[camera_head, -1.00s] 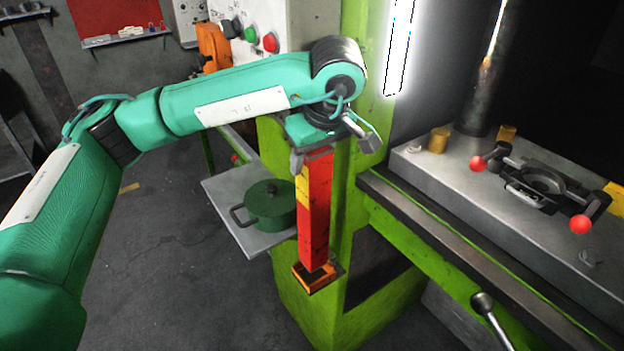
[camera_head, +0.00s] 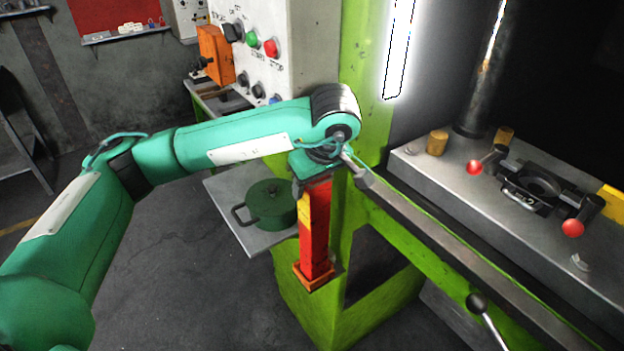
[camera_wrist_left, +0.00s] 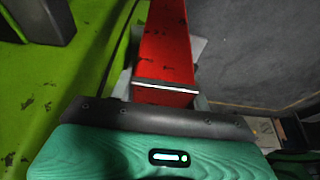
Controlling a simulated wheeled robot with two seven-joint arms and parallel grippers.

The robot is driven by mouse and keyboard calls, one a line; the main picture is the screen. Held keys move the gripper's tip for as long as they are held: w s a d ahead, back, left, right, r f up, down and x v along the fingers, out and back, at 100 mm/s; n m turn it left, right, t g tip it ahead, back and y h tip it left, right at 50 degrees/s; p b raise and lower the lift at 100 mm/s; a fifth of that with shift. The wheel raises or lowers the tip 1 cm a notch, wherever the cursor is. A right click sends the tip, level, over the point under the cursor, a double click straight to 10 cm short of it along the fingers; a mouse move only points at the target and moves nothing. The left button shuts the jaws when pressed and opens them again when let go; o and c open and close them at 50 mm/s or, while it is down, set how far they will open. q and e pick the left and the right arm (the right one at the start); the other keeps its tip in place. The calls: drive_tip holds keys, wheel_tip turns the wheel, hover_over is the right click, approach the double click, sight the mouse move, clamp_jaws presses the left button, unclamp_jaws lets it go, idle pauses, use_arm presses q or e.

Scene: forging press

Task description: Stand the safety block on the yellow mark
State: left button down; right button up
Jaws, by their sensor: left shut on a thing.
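The safety block is a long red bar (camera_head: 315,240) with a yellow patch, upright beside the green press frame in the head view. Its lower end sits at an orange holder (camera_head: 301,279), and its foot is hidden there. My left gripper (camera_head: 312,186) is shut on the block's top end. In the left wrist view the red block (camera_wrist_left: 166,45) runs away between the fingers. A yellow mark (camera_head: 613,200) shows partly at the right edge, on the grey press bed (camera_head: 440,178). My right gripper is not in view.
A green pot (camera_head: 268,208) stands on a grey shelf (camera_head: 255,243) left of the block. A black fixture (camera_head: 538,188) with red knobs lies on the bed. A lever (camera_head: 478,303) juts out in front. A control panel (camera_head: 262,50) stands behind my arm.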

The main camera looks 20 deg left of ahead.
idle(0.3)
use_arm(q)
drive_tip(key=shift+f+b, duration=0.15)
drive_tip(key=shift+b, duration=0.15)
drive_tip(key=c, duration=0.7)
unclamp_jaws()
drive_tip(key=shift+s, duration=0.1)
drive_tip(key=v, duration=1.2)
drive_tip(key=shift+b, duration=0.35)
